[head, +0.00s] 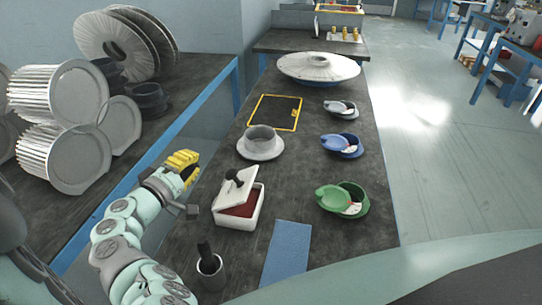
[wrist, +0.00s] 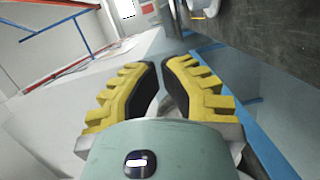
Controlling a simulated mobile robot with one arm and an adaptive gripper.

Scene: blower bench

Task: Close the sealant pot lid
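The sealant pot (head: 240,214) is a white rectangular box with dark red content, on the near part of the dark bench. Its white lid (head: 232,190), with a dark knob, is raised and tilted at the pot's left and back side, leaving the red content partly uncovered. My gripper (head: 186,159), with yellow ribbed fingers, is up and to the left of the pot, apart from it. In the wrist view my gripper (wrist: 160,66) has a narrow gap between its fingertips and holds nothing visible. The pot is not in the wrist view.
A dark cup with a brush handle (head: 209,266) stands in front of the pot, and a blue mat (head: 287,252) lies to its right. A grey flanged ring (head: 261,143) sits behind it. Green (head: 343,200) and blue (head: 342,144) lidded dishes line the right side.

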